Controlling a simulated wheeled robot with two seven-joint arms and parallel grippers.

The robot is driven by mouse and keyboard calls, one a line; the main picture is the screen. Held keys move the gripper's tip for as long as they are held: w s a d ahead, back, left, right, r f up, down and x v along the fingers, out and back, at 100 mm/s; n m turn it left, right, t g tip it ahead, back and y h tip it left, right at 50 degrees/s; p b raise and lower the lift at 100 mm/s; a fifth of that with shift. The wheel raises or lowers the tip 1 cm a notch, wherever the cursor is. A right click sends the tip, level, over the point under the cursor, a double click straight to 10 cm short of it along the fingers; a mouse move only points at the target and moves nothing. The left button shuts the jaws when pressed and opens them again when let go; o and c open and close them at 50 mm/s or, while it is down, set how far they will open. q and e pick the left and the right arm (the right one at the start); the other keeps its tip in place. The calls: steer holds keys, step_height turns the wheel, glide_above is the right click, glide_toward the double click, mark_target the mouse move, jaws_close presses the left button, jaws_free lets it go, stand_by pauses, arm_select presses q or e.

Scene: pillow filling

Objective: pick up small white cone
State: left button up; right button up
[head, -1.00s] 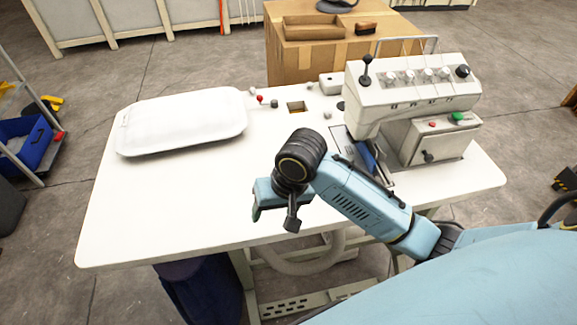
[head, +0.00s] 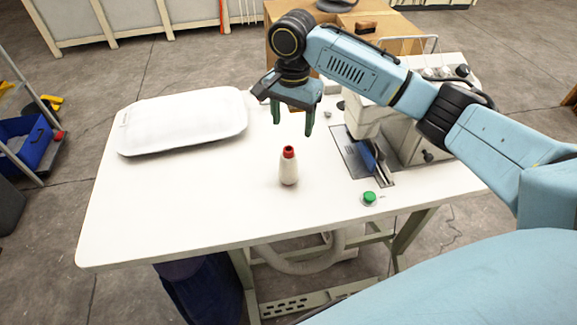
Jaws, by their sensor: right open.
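A small white cone (head: 289,170) with a red top stands upright on the white table, near its middle. My right gripper (head: 292,130) is above and behind the cone in the picture, apart from it. Its two dark green fingers point down, are spread open and hold nothing. My left gripper is not in view.
A white pillow (head: 183,121) lies at the table's left. A grey-white machine (head: 402,135) stands at the right, partly hidden by my right arm. A green button (head: 369,198) is on the table (head: 190,205) before it. A cardboard box (head: 385,28) stands behind. The table's front left is clear.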

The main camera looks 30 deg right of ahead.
mark_target(289, 148)
step_height(289, 148, down, 5)
steer(key=shift+r, duration=0.2)
steer(key=shift+a+f, duration=0.2)
steer(key=shift+f, duration=1.1)
steer(key=shift+a+f, duration=0.2)
steer(key=shift+f, duration=1.1)
jaws_close()
